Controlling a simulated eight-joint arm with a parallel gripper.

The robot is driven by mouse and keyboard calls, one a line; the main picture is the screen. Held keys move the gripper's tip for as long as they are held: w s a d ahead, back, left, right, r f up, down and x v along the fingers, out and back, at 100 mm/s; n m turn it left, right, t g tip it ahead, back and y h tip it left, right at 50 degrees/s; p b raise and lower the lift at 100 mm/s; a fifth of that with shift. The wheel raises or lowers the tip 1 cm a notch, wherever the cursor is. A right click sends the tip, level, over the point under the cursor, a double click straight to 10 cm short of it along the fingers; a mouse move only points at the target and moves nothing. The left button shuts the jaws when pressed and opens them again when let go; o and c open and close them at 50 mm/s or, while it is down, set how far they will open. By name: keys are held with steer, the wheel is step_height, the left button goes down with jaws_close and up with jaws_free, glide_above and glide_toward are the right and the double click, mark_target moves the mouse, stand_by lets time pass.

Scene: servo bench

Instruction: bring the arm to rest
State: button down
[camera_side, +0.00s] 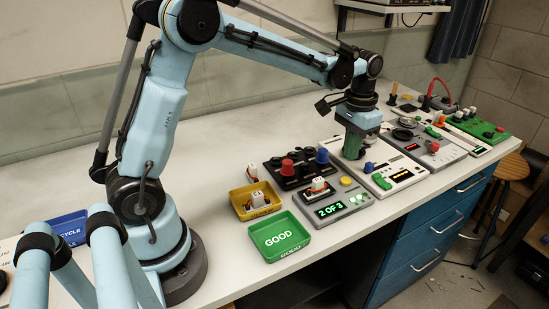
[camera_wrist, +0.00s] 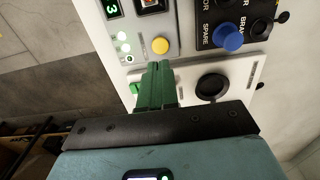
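My gripper (camera_side: 353,152) hangs from the bent arm over the right-centre of the bench, fingers pointing down, just behind the white panel with a green part. In the wrist view its green fingers (camera_wrist: 156,84) lie side by side with no gap to see and nothing between them. They point toward the edge of a grey tester with a yellow button (camera_wrist: 160,46). The side view shows this tester (camera_side: 352,205) with a lit "2 OF 3" display and a servo on top. I cannot tell from these views whether the fingertips touch anything.
A green "GOOD" tray (camera_side: 262,240) looks empty. A yellow tray (camera_side: 240,210) holds a servo. A black panel with red and blue knobs (camera_side: 290,170) stands behind the tester. White (camera_side: 400,176), grey (camera_side: 440,156) and green (camera_side: 470,125) panels line the bench rightward. A blue tray (camera_side: 70,228) lies at left.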

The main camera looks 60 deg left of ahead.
steer(key=s+d+r+t, duration=0.1)
steer(key=s+r+t, duration=0.1)
steer(key=s, duration=0.6)
steer(key=s+d+r+t, duration=0.1)
steer(key=s+r+t, duration=0.1)
steer(key=s+t, duration=0.3)
steer(key=s, duration=0.3)
steer(key=shift+d, duration=0.2)
